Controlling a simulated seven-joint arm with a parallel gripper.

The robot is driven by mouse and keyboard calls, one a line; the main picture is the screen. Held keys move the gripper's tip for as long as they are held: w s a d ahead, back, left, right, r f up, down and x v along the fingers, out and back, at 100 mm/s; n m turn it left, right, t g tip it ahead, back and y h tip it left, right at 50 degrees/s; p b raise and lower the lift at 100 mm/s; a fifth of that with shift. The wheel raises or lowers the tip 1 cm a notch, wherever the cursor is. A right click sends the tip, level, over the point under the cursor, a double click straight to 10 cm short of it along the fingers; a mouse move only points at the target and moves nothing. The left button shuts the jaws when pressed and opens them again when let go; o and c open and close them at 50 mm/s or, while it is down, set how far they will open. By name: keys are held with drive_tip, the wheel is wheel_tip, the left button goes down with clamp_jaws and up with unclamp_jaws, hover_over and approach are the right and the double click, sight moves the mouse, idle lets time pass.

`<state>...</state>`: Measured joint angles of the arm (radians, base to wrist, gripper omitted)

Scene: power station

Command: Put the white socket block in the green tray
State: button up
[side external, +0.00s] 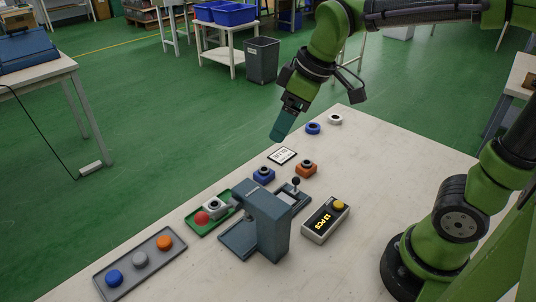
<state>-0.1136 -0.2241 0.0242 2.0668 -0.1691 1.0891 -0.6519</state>
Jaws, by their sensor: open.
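The green tray (197,229) lies on the table left of the grey press. A white socket block (214,206) with a dark ring on top appears to sit in the tray, beside a round red piece (201,218). My gripper (281,127) hangs above the table's far edge, well away from the tray, pointing down. Its teal fingers overlap in this view, so the gap between them is hidden. No object shows in them.
The grey press (268,220) stands right of the tray. Blue (264,175) and orange (306,168) socket blocks lie behind it. A counter box (325,220) is to the right. A grey tray (112,287) with coloured caps is front left. Blue (313,128) and white (335,119) rings lie far back.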

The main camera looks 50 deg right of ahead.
drive_tip(key=s+d+m+t, duration=0.3)
drive_tip(key=s+m, duration=0.6)
drive_tip(key=shift+s+d+f, duration=0.15)
drive_tip(key=shift+s+f, duration=0.15)
drive_tip(key=shift+f, duration=0.1)
idle(0.6)
